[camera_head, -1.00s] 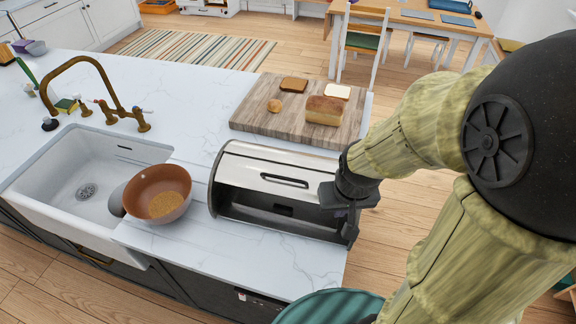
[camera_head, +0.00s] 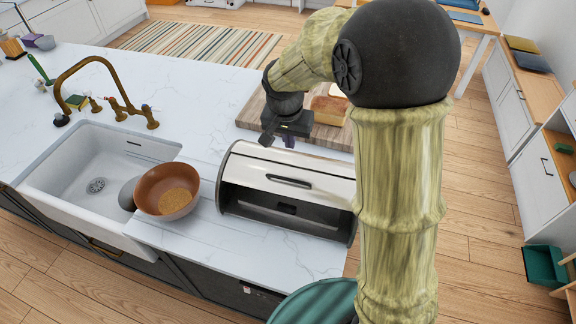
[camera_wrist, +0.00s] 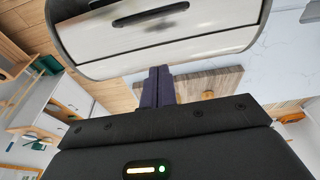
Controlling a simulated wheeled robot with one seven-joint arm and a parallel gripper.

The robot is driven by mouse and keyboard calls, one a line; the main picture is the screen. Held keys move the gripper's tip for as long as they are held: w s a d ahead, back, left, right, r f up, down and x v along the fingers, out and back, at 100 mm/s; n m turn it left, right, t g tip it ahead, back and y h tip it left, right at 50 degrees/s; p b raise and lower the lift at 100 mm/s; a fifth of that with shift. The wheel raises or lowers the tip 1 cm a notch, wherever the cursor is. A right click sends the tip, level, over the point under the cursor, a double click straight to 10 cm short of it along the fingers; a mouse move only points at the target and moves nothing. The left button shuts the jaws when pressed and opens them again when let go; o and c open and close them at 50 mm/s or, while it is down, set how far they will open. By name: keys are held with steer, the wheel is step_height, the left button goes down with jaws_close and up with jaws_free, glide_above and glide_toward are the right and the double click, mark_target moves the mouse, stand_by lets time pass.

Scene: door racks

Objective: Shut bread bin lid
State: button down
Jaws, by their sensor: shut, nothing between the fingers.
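The bread bin (camera_head: 285,190) stands on the white counter, with a pale metal lid (camera_head: 300,170) that has a dark bar handle (camera_head: 289,181). The lid is up, and the dark inside shows below its front edge. My gripper (camera_head: 289,142) is above the bin's back edge, left of its middle, fingers shut and empty. In the wrist view, the shut dark purple fingers (camera_wrist: 157,88) are by the edge of the lid (camera_wrist: 160,40); I cannot tell whether they touch it. My arm hides the bin's right end in the head view.
A wooden board (camera_head: 250,122) with a bread loaf (camera_head: 328,109) lies behind the bin. A brown bowl (camera_head: 160,188) stands left of the bin, next to the white sink (camera_head: 90,170). The counter in front of the bin is clear.

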steer(key=shift+f, duration=0.1)
steer(key=p, duration=0.3)
glide_toward(292, 169)
steer(key=x, duration=0.5)
steer(key=shift+w+d+f, duration=0.1)
steer(key=shift+w, duration=0.2)
steer(key=shift+s+p, duration=0.35)
steer(key=shift+p, duration=0.25)
steer(key=s, duration=0.1)
steer(key=s+a+p, duration=0.1)
steer(key=s, duration=0.1)
steer(key=shift+a, duration=0.2)
